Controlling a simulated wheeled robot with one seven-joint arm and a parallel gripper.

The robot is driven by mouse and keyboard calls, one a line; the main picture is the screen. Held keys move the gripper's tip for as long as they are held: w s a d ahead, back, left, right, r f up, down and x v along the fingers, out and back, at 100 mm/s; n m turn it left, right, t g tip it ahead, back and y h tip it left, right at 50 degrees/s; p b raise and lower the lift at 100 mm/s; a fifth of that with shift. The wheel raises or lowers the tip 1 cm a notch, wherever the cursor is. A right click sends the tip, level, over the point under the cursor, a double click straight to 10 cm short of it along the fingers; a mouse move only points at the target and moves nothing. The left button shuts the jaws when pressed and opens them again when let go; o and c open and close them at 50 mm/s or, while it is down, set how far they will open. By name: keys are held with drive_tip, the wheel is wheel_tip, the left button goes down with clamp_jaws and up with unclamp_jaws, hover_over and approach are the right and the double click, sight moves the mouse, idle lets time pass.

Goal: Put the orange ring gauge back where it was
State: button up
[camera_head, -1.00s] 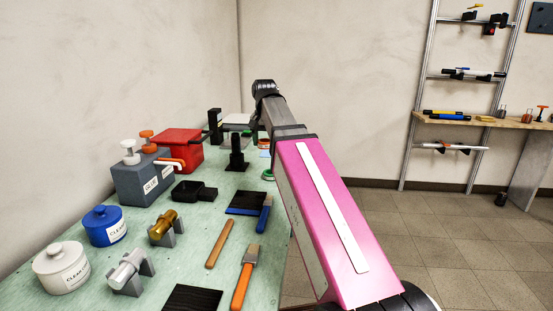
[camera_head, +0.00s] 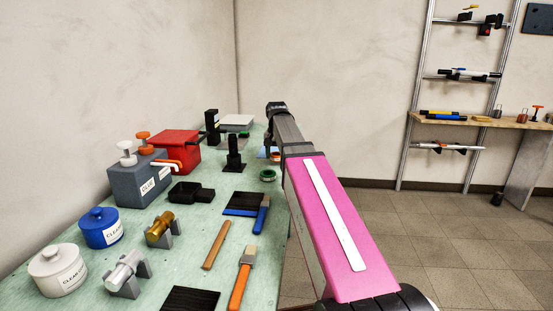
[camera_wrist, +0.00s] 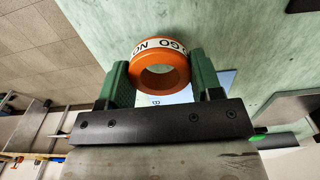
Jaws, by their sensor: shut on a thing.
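The orange ring gauge (camera_wrist: 160,72) has a white band lettered "NO GO" and sits between the two green fingers of my gripper (camera_wrist: 160,82) in the wrist view. The fingers are shut on its sides. A pale blue marked patch (camera_wrist: 226,78) lies on the green bench behind and below the ring, partly hidden by the ring and fingers. In the head view, the ring (camera_head: 276,156) is a small orange spot under my wrist at the bench's far right edge. Whether it touches the bench is unclear.
A red box (camera_head: 176,151) and a grey GLUE box (camera_head: 140,181) stand further left. Tools lie on the near bench.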

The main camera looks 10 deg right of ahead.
drive_tip(key=shift+f, duration=0.85)
drive_tip(key=shift+f, duration=0.15)
drive_tip(key=o, duration=1)
drive_tip(key=shift+o, duration=0.2)
wheel_tip(320, 180, up, 12)
drive_tip(key=shift+r, duration=0.2)
